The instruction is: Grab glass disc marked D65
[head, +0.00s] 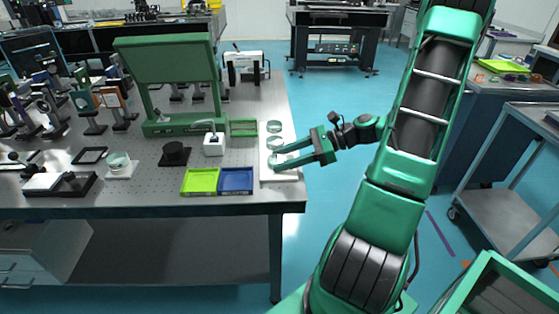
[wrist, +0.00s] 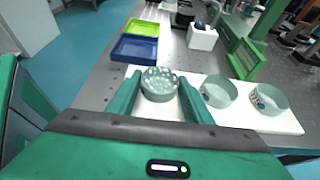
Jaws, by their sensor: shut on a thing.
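Three round glass discs stand in a row on a white board at the table's right edge. My gripper (head: 278,155) is shut on the nearest glass disc (wrist: 159,84), which sits between its two green fingers in the wrist view and has a mottled pale top. The middle disc (wrist: 219,91) and the far disc (wrist: 268,99) stand apart from the fingers; the far one shows a small dark mark on its side. I cannot read any D65 marking. In the head view the held disc is partly hidden by the fingers.
The white board (head: 284,176) lies under the discs. Crowded optics fill the table's left.

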